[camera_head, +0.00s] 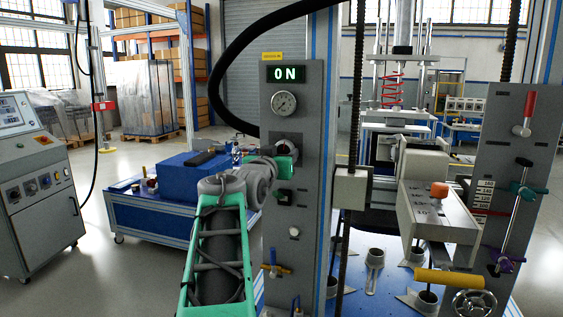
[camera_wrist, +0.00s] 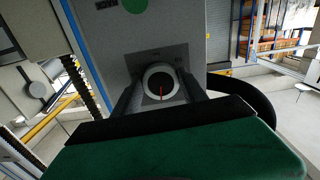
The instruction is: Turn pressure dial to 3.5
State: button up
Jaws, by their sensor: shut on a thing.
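The pressure dial (camera_head: 288,147) is a dark and grey round knob on the grey control panel (camera_head: 296,75), partly hidden by my wrist in the head view. In the wrist view the dial (camera_wrist: 160,80) shows a pale ring, a dark face and a red pointer line. My gripper (camera_wrist: 160,92) has one dark finger on each side of the dial and is shut on it. In the head view my gripper (camera_head: 284,165) meets the panel at the dial. The round gauge (camera_head: 284,103) sits above the dial; its reading is too small to tell. The dial's scale is not legible.
A lit "ON" display (camera_head: 286,74) is above the gauge. A blue box (camera_head: 192,178) on a cart stands left of the panel. A test rig with an orange knob (camera_head: 439,189) stands right.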

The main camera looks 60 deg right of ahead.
dwell(0.4)
jog(key=o, duration=1.4)
jog(key=a, duration=0.2)
jog(key=s+a, duration=0.1)
jog(key=a, duration=0.4)
jog(key=shift+s+a, duration=0.15)
jog(key=shift+a, duration=0.2)
